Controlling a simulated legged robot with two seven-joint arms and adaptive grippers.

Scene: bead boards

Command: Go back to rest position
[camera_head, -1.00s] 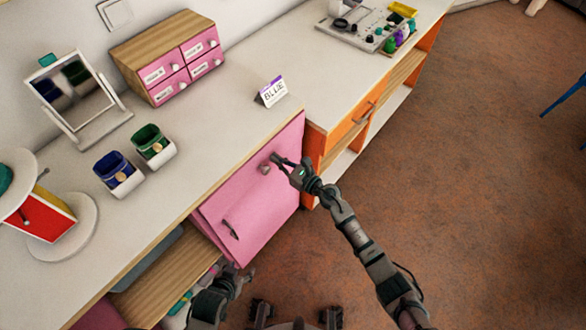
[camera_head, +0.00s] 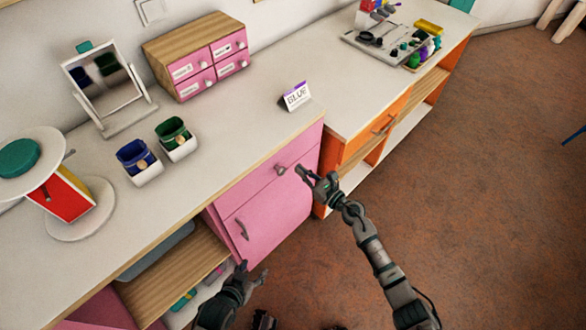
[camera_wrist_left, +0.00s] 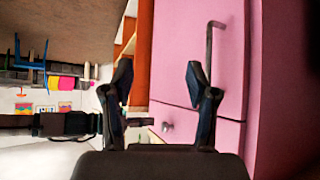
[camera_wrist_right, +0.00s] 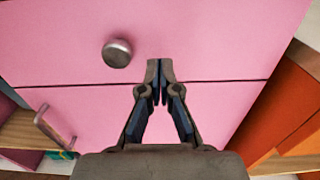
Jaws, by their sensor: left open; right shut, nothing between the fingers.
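My right gripper (camera_head: 312,174) is in front of the pink drawer (camera_head: 263,172), just right of its round knob (camera_head: 281,170). In the right wrist view its fingers (camera_wrist_right: 160,75) are together and empty, and the knob (camera_wrist_right: 117,53) stands apart to their left. My left gripper (camera_head: 250,278) is low in the head view, near the pink door (camera_head: 268,215). In the left wrist view its fingers (camera_wrist_left: 158,85) are apart with nothing between them. The door's bar handle (camera_wrist_left: 210,50) shows behind the right finger; whether they touch is unclear.
The counter holds a pink drawer box (camera_head: 196,55), a mirror (camera_head: 103,85), blue (camera_head: 138,162) and green (camera_head: 176,138) cups, a round stand (camera_head: 80,215) and a "BLUE" sign (camera_head: 295,96). An orange cabinet (camera_head: 375,130) adjoins. Open floor (camera_head: 480,220) lies right.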

